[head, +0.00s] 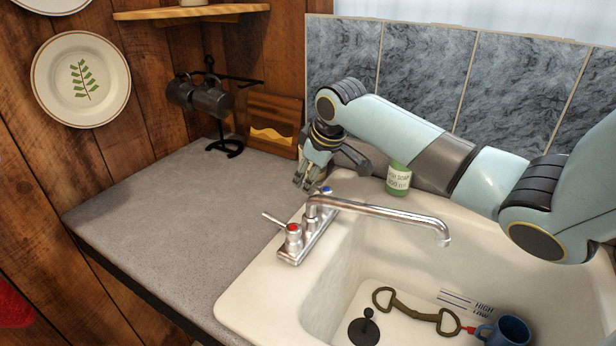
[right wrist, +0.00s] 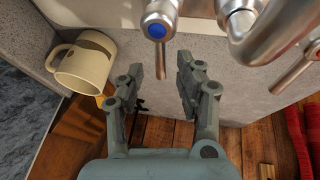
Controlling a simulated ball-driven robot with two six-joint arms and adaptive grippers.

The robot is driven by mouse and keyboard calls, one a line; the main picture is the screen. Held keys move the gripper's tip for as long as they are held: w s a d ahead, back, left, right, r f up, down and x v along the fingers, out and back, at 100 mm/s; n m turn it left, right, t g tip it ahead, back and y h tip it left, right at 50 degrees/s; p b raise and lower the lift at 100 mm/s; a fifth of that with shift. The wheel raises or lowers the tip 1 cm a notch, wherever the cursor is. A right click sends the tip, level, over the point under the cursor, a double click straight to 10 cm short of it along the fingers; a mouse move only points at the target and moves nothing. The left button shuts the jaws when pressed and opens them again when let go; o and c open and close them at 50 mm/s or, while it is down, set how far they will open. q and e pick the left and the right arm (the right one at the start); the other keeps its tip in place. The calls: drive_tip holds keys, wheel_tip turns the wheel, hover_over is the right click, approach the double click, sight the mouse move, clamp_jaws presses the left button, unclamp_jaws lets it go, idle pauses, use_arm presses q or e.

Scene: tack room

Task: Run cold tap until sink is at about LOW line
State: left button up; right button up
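The white sink (head: 262,297) has a chrome faucet whose spout (head: 441,234) points over the basin. The cold tap (head: 326,190) has a blue cap; its cap (right wrist: 154,27) also shows in the right wrist view. The red-capped hot tap (head: 292,229) is nearer. I see no water in the basin or from the spout. My right gripper (head: 309,180) is just behind the cold tap; in the right wrist view its fingers (right wrist: 172,70) are apart, close to the cold tap's lever. Contact is unclear. My left gripper is out of view.
In the basin lie a black plug (head: 364,328), a brass bit (head: 420,311) and a blue mug (head: 507,331). A green soap bottle (head: 398,180) stands behind the faucet, by my right arm. A mug rack (head: 222,145) stands at the back.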

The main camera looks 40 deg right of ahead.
drive_tip(key=shift+w+f, duration=0.25)
drive_tip(key=shift+f, duration=0.4)
clamp_jaws()
